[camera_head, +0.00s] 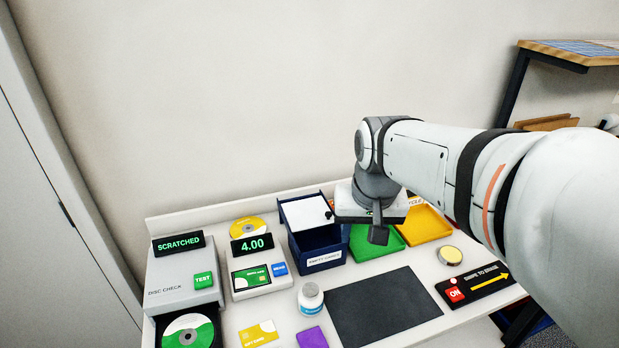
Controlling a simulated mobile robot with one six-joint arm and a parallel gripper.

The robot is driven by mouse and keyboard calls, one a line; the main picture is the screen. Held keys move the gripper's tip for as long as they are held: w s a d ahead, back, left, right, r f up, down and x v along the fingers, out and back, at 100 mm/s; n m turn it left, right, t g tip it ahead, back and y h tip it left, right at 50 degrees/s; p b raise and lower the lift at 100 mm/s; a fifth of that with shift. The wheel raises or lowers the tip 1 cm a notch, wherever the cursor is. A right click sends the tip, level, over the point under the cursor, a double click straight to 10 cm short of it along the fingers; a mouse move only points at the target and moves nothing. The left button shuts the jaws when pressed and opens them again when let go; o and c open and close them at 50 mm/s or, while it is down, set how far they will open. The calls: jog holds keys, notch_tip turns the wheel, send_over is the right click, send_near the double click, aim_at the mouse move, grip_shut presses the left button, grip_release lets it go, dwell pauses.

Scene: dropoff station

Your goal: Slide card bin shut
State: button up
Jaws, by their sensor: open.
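The card bin (318,258) is a dark blue box at the back middle of the table, with a white label on its front. Its white lid (305,212) covers the rear part of the top. The front part is open and shows a dark inside. A small black knob (329,215) sits at the lid's right front edge. My gripper (376,226) is open just right of the bin, over the green tray. One dark finger points down; the other is hard to make out. I cannot tell whether the gripper touches the bin or lid.
Left stand a disc checker (180,275) with its disc tray out and a card reader (258,276). A green tray (364,245) and a yellow tray (424,224) lie right of the bin.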

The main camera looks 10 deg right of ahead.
jog(key=w+f+m+g, duration=0.1)
jog(key=w+f+m, duration=0.15)
jog(key=w, duration=1.35)
jog(key=m+g+b, duration=0.1)
jog(key=m+g, duration=0.1)
jog(key=m, duration=0.1)
send_over(329, 213)
notch_tip(329, 213, down, 8)
jog(key=shift+r, duration=0.1)
jog(key=shift+f, duration=0.3)
jog(key=shift+f+p, duration=0.4)
jog(key=shift+f, duration=3.2)
grip_shut()
